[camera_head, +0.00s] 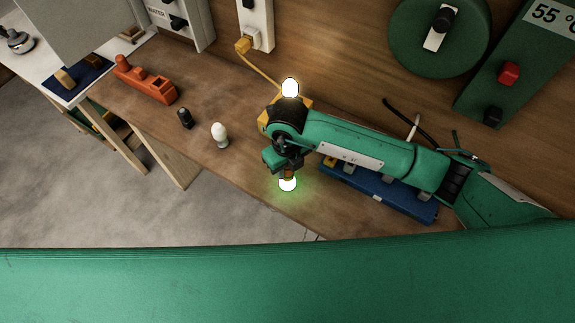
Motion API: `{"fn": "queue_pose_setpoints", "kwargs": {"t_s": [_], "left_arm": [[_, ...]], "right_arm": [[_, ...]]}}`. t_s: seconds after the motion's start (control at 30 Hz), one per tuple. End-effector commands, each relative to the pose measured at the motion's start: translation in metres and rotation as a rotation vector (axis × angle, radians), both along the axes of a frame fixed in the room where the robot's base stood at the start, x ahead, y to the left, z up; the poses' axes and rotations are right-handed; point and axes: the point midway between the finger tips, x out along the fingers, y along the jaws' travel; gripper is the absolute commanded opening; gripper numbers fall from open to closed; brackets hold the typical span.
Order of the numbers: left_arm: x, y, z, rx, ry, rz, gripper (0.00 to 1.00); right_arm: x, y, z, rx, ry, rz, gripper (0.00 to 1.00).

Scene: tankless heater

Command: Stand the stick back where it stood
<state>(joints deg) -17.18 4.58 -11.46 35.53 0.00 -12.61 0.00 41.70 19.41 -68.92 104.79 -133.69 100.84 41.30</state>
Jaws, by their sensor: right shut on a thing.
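My right gripper (284,160) is above the front part of the wooden bench, its arm coming in from the right. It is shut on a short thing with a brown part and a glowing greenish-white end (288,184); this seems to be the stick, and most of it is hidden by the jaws. The glowing end points toward the bench's front edge. I cannot tell whether it touches the bench. A blue rack (372,194) with several pieces in it lies partly under my right arm. My left gripper is not in view.
A lit bulb (290,88) on a yellow base stands behind the gripper. A white bulb (220,134), a black piece (185,118) and an orange plane (146,82) stand to the left. A thin pale rod (413,127) shows behind my arm. The bench front is mostly bare.

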Motion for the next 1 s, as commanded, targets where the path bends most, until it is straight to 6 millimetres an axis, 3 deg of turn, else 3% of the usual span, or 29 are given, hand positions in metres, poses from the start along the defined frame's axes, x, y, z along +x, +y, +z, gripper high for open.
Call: {"fn": "queue_pose_setpoints", "kwargs": {"t_s": [0.57, 0.6, 0.7, 1.0], "left_arm": [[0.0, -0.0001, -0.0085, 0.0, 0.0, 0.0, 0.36], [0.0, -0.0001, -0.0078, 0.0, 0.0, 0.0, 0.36], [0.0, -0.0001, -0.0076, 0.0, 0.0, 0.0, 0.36], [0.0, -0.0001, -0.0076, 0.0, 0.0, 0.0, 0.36]], "right_arm": [[0.0, -0.0001, -0.0095, 0.0, 0.0, 0.0, 0.0], [0.0001, 0.0, -0.0087, 0.0, 0.0, 0.0, 0.35], [0.0, 0.0, -0.0086, 0.0, 0.0, 0.0, 0.55], [-0.0001, -0.0001, -0.0087, 0.0, 0.0, 0.0, 0.55]]}}
